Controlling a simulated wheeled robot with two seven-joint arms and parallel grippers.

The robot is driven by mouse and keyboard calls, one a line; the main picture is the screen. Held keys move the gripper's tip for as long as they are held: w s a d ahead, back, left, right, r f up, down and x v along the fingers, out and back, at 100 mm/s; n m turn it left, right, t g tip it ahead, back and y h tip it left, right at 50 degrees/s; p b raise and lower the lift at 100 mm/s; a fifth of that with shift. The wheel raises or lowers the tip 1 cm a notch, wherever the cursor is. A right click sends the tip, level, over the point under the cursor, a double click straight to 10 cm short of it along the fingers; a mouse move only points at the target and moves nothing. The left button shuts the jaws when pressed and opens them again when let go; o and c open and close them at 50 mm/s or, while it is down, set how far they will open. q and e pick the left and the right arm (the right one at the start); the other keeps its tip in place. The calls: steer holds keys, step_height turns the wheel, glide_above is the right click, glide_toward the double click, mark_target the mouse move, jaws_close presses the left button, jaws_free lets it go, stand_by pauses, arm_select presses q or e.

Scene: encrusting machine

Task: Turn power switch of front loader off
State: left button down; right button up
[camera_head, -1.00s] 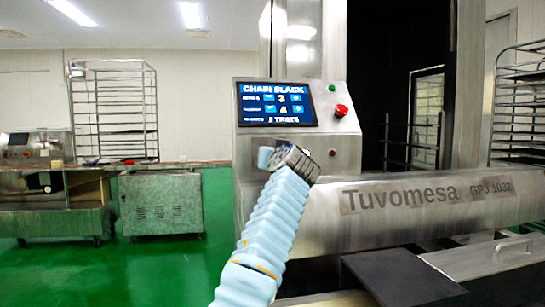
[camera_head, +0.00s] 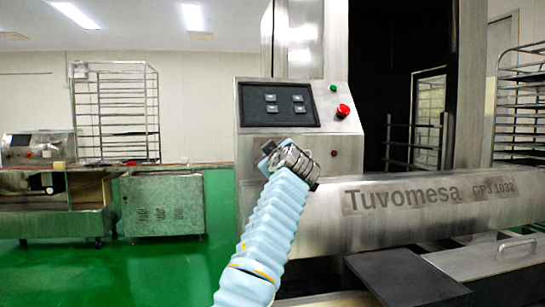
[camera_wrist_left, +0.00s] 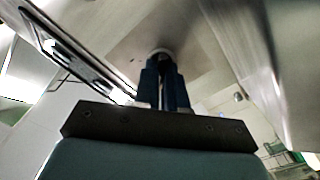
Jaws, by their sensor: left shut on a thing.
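The front loader is the grey steel machine with "Tuvomesa GPJ 1032" on its body (camera_head: 420,205). Its slanted control panel (camera_head: 320,143) carries a dark, unlit screen (camera_head: 278,104). My left gripper (camera_head: 266,155) is at the lower left of this panel, below the screen. In the left wrist view, my left gripper's dark blue fingers (camera_wrist_left: 163,70) are close together around a small round power switch (camera_wrist_left: 160,52) on the metal face. The switch is mostly covered by the fingers there, and my gripper hides it in the head view. My right gripper is not in view.
A red button (camera_head: 343,111) and a small green button (camera_head: 333,88) sit right of the screen. A dark flat plate (camera_head: 405,279) lies low at the front. A steel cabinet (camera_head: 162,204) and wire racks stand farther back. Green floor is open at left.

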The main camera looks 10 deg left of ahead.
arm_select(q)
steer(key=shift+n, duration=0.6)
steer(key=c, duration=1.2)
jaws_free()
steer(key=shift+s+d+f+b, duration=0.1)
steer(key=shift+s+f+b, duration=0.1)
steer(key=shift+s+b, duration=0.25)
steer(key=b+v, duration=0.4)
steer(key=shift+s+d+f, duration=0.2)
steer(key=shift+s+f, duration=0.1)
steer(key=b+v, duration=0.4)
steer(key=v, duration=0.4)
steer(key=shift+r, duration=0.45)
